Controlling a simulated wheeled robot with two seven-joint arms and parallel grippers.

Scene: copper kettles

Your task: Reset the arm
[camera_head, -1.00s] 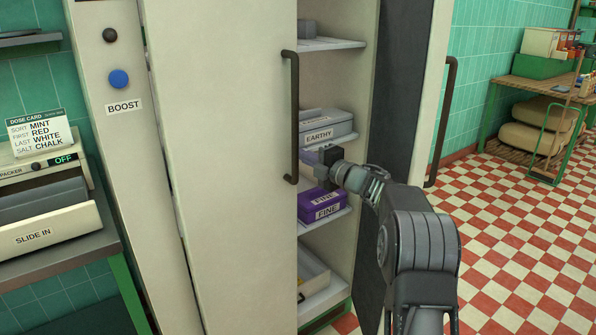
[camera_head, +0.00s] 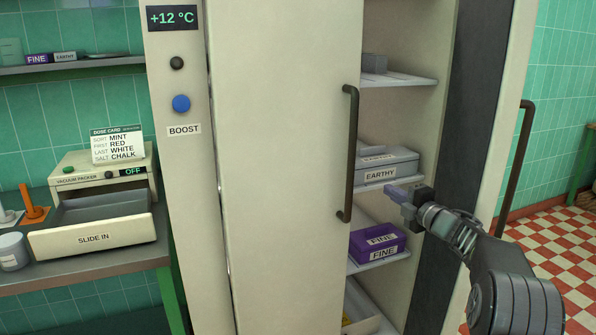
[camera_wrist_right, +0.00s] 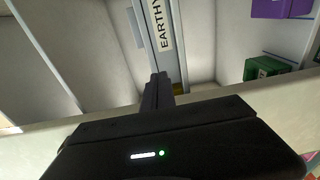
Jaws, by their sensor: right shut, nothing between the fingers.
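My right gripper (camera_head: 398,193) is in front of the open part of the tall cabinet, beside the shelf with the grey EARTHY box (camera_head: 385,166). Its fingers are shut with nothing between them. In the right wrist view the shut fingers (camera_wrist_right: 157,92) point toward the EARTHY label. My left gripper is not in view.
The cabinet's sliding door (camera_head: 290,150) has a dark handle (camera_head: 349,150) close to the gripper's left. A second handle (camera_head: 515,165) stands to the right. A vacuum packer (camera_head: 95,235) sits on a bench at left. Checkered floor (camera_head: 560,260) shows at right.

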